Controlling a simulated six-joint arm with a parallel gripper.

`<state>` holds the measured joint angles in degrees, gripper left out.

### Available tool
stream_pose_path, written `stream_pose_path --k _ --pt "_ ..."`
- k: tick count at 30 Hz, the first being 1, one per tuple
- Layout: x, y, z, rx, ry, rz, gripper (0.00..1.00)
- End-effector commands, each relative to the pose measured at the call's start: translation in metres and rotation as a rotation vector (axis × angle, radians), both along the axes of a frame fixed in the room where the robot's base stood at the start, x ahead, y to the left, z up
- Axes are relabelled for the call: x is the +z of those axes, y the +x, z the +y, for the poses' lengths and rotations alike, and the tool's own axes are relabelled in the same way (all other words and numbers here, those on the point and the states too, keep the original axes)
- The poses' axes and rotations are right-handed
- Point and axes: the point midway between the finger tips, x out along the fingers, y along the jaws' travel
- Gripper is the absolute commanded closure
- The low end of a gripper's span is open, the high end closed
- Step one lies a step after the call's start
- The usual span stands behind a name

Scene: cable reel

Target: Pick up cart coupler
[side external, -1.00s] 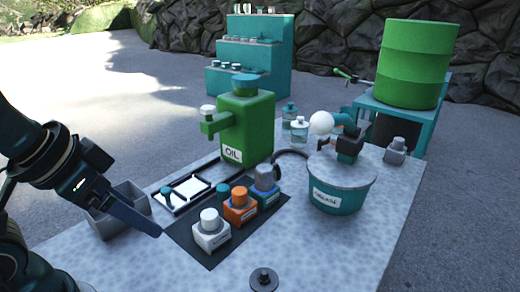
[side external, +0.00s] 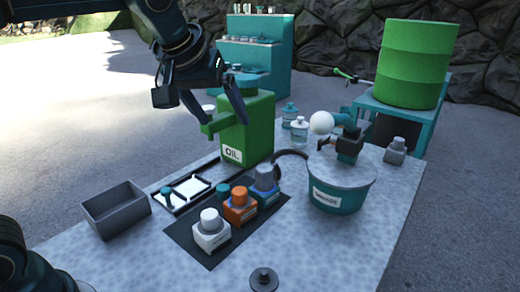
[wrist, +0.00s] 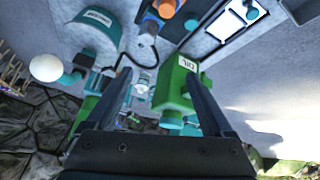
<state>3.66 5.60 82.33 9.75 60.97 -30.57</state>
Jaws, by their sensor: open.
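My gripper (side external: 222,117) is open and empty, high in front of the green oil can; its fingers spread wide in the wrist view (wrist: 152,95). No label reading cart coupler is legible. On a dark mat stand a white block with a round cap (side external: 211,230), an orange one (side external: 240,205) and a blue one with a grey top (side external: 265,182). A grey capped piece (side external: 396,151) stands at the right table edge. A small dark disc (side external: 264,279) lies at the front. I cannot tell which is the coupler.
The green oil can (side external: 247,128) and teal grease pot (side external: 338,190) are tall obstacles. An empty grey bin (side external: 116,210) and a black-framed white tray (side external: 190,187) lie left. A green drum (side external: 412,65) stands beyond. The front right tabletop is mostly clear.

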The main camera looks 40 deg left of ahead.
Motion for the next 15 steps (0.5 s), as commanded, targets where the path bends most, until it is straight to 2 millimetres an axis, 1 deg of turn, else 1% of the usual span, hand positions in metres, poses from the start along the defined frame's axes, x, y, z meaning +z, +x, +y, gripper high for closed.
stream_pose_path --k 1,3,5,7,9,12,15 --pt "-0.008 0.016 -0.002 0.012 -0.001 0.013 0.14" --pt "-0.019 0.034 -0.004 0.03 -0.001 0.026 0.14" --pt "-0.031 0.049 -0.006 0.042 0.001 0.04 0.14" --pt "-0.047 0.065 -0.009 0.051 0.005 0.056 0.14" --pt "-0.065 0.077 -0.012 0.055 0.01 0.079 0.14" --pt "-0.09 0.088 -0.015 0.049 0.023 0.113 0.14" --pt "-0.112 0.092 -0.019 0.04 0.031 0.151 0.14"
